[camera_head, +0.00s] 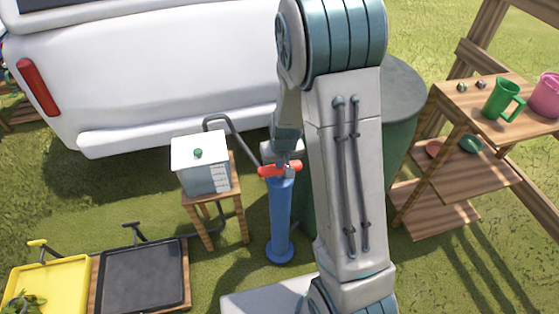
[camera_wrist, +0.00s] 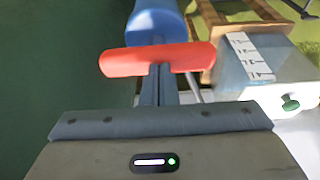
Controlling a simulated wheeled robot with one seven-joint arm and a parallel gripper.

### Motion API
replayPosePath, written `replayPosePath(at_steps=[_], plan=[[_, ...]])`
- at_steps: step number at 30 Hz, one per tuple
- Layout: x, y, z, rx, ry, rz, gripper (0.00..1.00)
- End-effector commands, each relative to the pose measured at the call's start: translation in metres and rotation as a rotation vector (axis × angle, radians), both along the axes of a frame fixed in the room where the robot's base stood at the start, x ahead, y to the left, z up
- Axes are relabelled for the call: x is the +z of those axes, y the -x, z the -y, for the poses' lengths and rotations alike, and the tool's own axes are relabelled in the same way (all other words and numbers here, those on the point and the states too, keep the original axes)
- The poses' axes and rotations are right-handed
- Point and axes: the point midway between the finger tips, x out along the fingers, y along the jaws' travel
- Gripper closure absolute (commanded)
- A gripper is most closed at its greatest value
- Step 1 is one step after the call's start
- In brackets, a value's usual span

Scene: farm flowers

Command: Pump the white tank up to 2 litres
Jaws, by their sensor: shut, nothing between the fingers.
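The white tank (camera_head: 201,178) stands on a small wooden stool, with a white lid, a green knob and a marked scale on its side. Its level cannot be read. It also shows at the right of the wrist view (camera_wrist: 265,68). The blue pump (camera_head: 281,222) stands upright on the grass to its right; its red handle (camera_head: 270,171) sits just above the blue barrel. In the wrist view the red handle (camera_wrist: 125,61) lies across the barrel (camera_wrist: 157,20). My gripper (camera_wrist: 160,72) is shut and empty, its fingertips at the middle of the handle; contact is unclear.
A grey bent pipe (camera_head: 236,130) rises behind the tank towards the pump. A green barrel (camera_head: 405,100) stands close behind my arm. A white vehicle (camera_head: 150,70) is behind. Yellow (camera_head: 60,275) and black (camera_head: 145,275) trays lie front left; wooden shelves (camera_head: 480,165) with cups stand right.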

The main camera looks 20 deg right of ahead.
Motion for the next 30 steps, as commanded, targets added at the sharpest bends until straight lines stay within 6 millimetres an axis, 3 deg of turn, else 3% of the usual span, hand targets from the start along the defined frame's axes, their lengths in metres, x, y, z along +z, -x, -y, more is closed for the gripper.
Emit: replayPosePath(at_steps=[7, 18, 24, 30], plan=[[0.046, 0.000, 0.001, -0.001, 0.000, 0.007, 1.00], [0.111, 0.020, 0.000, 0.000, 0.000, 0.013, 1.00], [0.130, 0.026, 0.001, -0.002, -0.001, 0.010, 1.00], [0.134, 0.028, 0.001, -0.002, 0.000, 0.009, 1.00]])
